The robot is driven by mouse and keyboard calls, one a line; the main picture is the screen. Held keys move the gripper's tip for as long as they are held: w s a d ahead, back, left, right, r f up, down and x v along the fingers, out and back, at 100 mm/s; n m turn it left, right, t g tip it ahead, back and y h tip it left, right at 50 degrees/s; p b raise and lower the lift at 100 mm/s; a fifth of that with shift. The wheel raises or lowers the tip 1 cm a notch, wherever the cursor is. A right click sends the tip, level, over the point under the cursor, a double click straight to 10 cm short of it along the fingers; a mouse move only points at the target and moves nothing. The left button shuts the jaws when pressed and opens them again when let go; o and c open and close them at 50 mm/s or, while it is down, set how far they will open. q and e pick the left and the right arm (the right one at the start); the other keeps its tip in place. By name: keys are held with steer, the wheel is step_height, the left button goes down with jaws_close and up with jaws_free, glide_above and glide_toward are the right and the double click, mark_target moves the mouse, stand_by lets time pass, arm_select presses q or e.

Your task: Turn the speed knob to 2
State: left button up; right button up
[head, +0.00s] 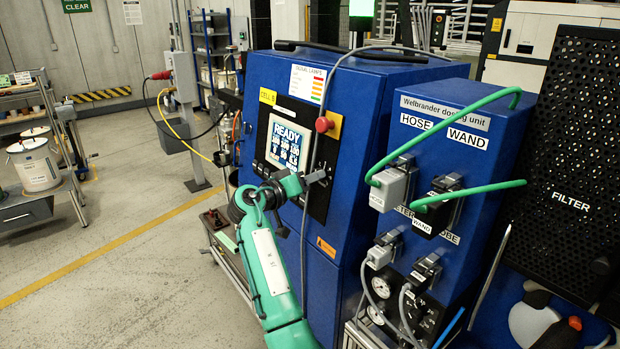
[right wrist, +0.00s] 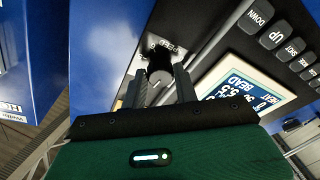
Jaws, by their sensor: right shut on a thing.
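The speed knob (right wrist: 160,66) is a black round knob with a pale mark, on a dark panel with a small printed dial plate behind it. My right gripper (right wrist: 160,80) has one finger on each side of the knob and is shut on it. The dial's numbers are too small to read, so I cannot tell the setting. In the head view my right gripper (head: 312,180) reaches the front panel of the blue cabinet (head: 345,150), just below and right of the lit screen (head: 286,144), and the knob is hidden there. My left gripper is not in view.
A red emergency stop button (head: 323,125) sits above my gripper. A grey cable hangs down the cabinet front nearby. To the right, the dosing unit (head: 440,135) carries green hoses and grey connectors. In the right wrist view, a column of push buttons (right wrist: 276,37) lies beside the screen.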

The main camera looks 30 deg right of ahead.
steer(key=shift+s+d+r+n+t+y+p, duration=0.15)
steer(key=shift+n+y+p, duration=0.15)
steer(key=shift+n+p, duration=1.4)
steer(key=shift+w+a+r+n+t+y+p, duration=0.1)
steer(key=shift+r+n+y+p, duration=0.15)
steer(key=shift+n+p, duration=1.45)
steer(key=shift+s+d+r+n+t+y+p, duration=0.15)
steer(key=shift+n+y+p, duration=0.2)
steer(key=shift+n+p, duration=1.35)
steer(key=shift+w+a+f+n+b, duration=0.1)
steer(key=shift+n+b, duration=0.3)
steer(key=shift+b, duration=0.05)
steer(key=o, duration=1)
steer(key=shift+f, duration=0.15)
steer(key=shift+c, duration=0.2)
